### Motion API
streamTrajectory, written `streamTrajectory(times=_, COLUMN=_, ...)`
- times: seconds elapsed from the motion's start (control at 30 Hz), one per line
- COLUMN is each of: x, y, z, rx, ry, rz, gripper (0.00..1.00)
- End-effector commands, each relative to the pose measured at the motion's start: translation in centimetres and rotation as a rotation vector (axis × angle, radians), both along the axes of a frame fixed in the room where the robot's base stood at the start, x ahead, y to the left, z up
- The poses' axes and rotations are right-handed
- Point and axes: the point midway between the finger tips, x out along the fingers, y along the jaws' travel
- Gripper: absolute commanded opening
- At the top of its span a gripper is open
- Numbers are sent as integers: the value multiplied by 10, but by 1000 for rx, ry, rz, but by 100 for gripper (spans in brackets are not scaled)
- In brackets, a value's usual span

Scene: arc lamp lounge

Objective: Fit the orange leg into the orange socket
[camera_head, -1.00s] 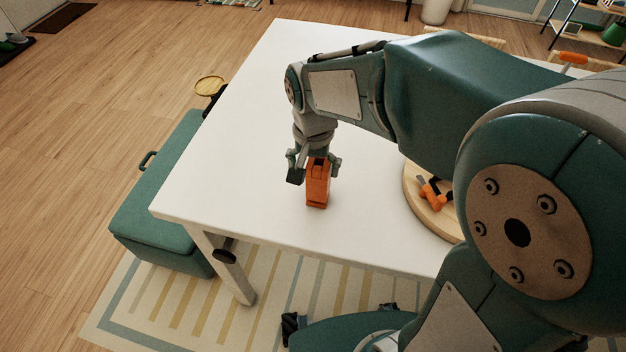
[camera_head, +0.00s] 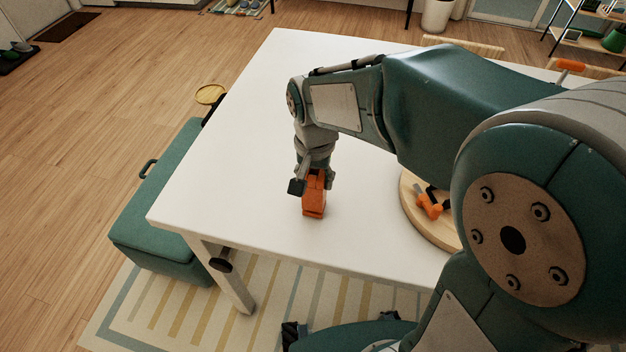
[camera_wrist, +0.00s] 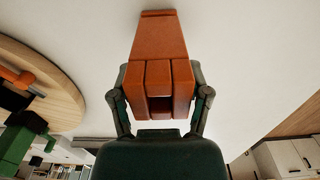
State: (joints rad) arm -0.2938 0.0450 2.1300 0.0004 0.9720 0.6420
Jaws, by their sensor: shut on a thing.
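An orange block-like piece, which looks like the orange leg (camera_head: 313,202), is held in my gripper (camera_head: 312,182) over the left part of the white table. In the wrist view the orange leg (camera_wrist: 158,40) points away from me, with a wider, slotted part between the fingers of my gripper (camera_wrist: 160,92). Whether its far end touches the table is hard to tell. On the round wooden board (camera_head: 412,212) to the right lie small orange and black parts (camera_head: 430,203). I cannot make out which of them is the orange socket.
The white table (camera_head: 250,120) is clear around the leg. A teal storage bench (camera_head: 165,215) stands at its left, with a small yellow round top (camera_head: 210,94) behind. Another orange part (camera_head: 570,66) shows at the far right. My arm hides much of the table's right side.

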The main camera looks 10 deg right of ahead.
Motion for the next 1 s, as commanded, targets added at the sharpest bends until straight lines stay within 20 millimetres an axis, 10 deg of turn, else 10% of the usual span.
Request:
streamTrajectory(times=0.5, x=-38, y=-37, z=94, rx=4, ry=-13, rz=-4, gripper=1)
streamTrajectory(times=1.0, x=-99, y=-93, z=127, rx=2, ry=-7, rz=-2, gripper=1)
